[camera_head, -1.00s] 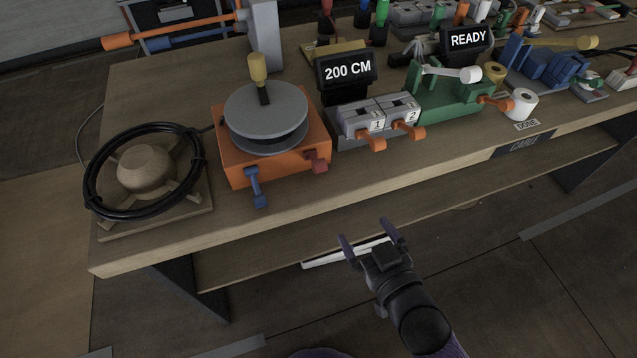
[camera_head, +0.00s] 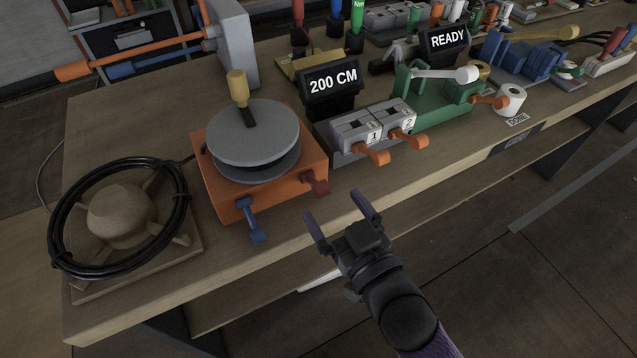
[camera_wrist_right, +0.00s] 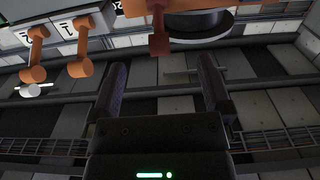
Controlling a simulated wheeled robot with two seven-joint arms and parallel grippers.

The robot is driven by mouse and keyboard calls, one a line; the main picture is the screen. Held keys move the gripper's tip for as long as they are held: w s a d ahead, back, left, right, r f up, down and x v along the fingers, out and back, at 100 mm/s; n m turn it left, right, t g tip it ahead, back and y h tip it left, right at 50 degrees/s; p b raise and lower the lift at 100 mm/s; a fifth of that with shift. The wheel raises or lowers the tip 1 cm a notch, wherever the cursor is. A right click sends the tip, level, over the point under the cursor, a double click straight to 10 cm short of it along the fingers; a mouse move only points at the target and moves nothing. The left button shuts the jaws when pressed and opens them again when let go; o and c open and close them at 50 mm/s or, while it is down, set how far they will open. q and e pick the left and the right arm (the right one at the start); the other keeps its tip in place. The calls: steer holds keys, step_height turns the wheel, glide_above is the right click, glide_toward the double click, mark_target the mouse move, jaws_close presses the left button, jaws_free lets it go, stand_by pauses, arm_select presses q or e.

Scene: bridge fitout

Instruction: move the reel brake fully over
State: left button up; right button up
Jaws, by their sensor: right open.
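The reel unit is an orange box (camera_head: 228,203) with a grey reel disc (camera_head: 252,135) and a yellow crank knob (camera_head: 238,88). A blue lever (camera_head: 251,221) and a dark red lever (camera_head: 317,184) stick out of its front; I cannot tell which is the brake. The dark red lever (camera_wrist_right: 159,38) also shows at the top of the right wrist view, beyond the fingertips. My right gripper (camera_head: 334,208) is open and empty, in front of the bench edge and just below the dark red lever, apart from it. My left gripper is not in view.
A black cable coil (camera_head: 118,217) lies on a wooden stand at the left. Right of the reel are a "200 CM" display (camera_head: 334,80), two grey clamps with orange levers (camera_head: 375,157) and a green device (camera_head: 432,98). The floor before the bench is clear.

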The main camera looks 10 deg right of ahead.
mark_target(322, 191)
steer(key=x, duration=0.4)
steer(key=shift+w+a+b, duration=0.1)
steer(key=shift+w+b, duration=0.1)
steer(key=shift+b, duration=0.15)
steer(key=shift+w+a, duration=0.1)
steer(key=shift+w, duration=0.2)
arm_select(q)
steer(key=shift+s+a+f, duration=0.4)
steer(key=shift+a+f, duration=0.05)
arm_select(e)
steer(key=shift+c, duration=0.2)
